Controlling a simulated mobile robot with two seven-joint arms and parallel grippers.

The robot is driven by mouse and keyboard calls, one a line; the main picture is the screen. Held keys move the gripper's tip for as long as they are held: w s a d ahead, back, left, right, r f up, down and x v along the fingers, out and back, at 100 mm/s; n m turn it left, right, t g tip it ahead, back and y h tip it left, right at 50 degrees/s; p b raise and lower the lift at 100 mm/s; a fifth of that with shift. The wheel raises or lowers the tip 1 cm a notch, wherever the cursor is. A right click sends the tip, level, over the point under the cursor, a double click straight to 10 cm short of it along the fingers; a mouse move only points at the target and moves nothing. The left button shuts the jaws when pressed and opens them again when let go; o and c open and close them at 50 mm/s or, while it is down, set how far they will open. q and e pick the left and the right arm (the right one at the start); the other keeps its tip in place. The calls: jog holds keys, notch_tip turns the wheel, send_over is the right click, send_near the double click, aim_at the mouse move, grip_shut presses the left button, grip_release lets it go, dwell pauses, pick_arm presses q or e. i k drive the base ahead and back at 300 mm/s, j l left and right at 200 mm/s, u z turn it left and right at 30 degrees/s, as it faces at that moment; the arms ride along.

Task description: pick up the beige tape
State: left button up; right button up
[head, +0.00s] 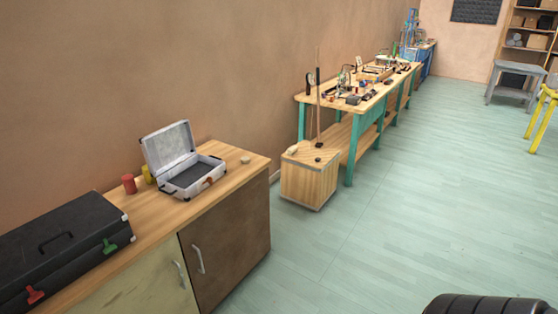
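A small round beige object, which looks like the beige tape (245,160), lies flat on the wooden cabinet top (225,150) near its far right corner. It is to the right of the open white case and apart from it. Neither of my grippers is in view.
An open white case (185,184), a red can (128,184), a yellow can (148,174) and a black case (60,242) are on the cabinet. A wooden box (308,183) stands beyond it, before a cluttered green-legged workbench (349,163). The floor (410,200) to the right is largely clear.

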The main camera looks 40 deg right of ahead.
aim_at(245, 159)
jog(key=z, duration=1.2)
jog(key=u, duration=0.7)
jog(key=i+l+u, duration=0.25)
jog(key=l+u, duration=0.3)
jog(key=i+l+u, duration=0.1)
jog(key=l+u, duration=0.15)
jog(key=i+l+u, duration=0.15)
jog(key=l, duration=0.3)
jog(key=l+u, duration=0.2)
jog(key=l, duration=0.3)
jog(key=l+u, duration=0.1)
jog(key=l, duration=0.85)
jog(key=i+l+u, duration=0.1)
jog(key=l, duration=0.85)
